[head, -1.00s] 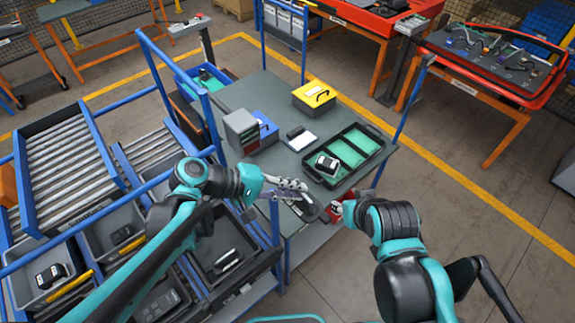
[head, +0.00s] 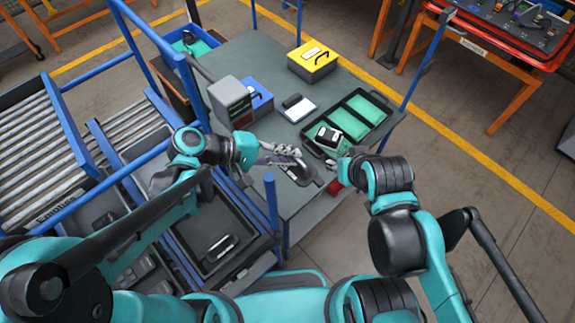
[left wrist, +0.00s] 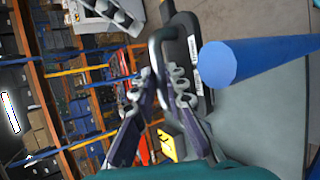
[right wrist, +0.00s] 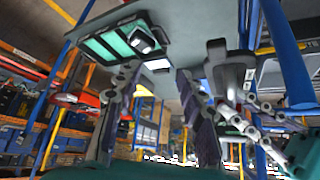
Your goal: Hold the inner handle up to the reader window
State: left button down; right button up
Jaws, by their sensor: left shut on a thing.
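The inner handle (head: 300,173) is a dark piece with a pale grey part, at the front edge of the grey table. My left gripper (head: 287,156) is shut on it. In the left wrist view its black loop (left wrist: 157,42) passes between the fingers (left wrist: 160,95), beside a dark body with white labels. My right gripper (head: 343,167) is close to the right of the handle, by the tray's near corner. Its fingers (right wrist: 160,90) stand apart with nothing between them. A grey box with a dark red face (head: 232,102) may be the reader; I cannot make out its window.
A black tray with green compartments (head: 385,126) holds a black-and-white device (head: 327,136). A yellow box (head: 313,66), a blue box (head: 262,100) and a white-topped item (head: 297,108) stand on the table. Blue posts (head: 272,205) rise at its edges, one close to my left wrist.

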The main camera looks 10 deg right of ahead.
pick_arm(q)
notch_tip(320, 180, down, 4)
jog(key=shift+w+f+b, duration=0.1)
jog(key=shift+f+b, duration=0.1)
jog(key=shift+b, duration=1)
jog(key=w+a, duration=0.7)
jog(key=w, duration=0.2)
jog(key=shift+w, duration=0.3)
jog(key=s+d, duration=0.2)
jog(key=s, duration=0.1)
jog(key=s+d, duration=0.2)
jog(key=s, duration=0.1)
jog(key=s+d, duration=0.3)
jog(key=shift+s, duration=0.4)
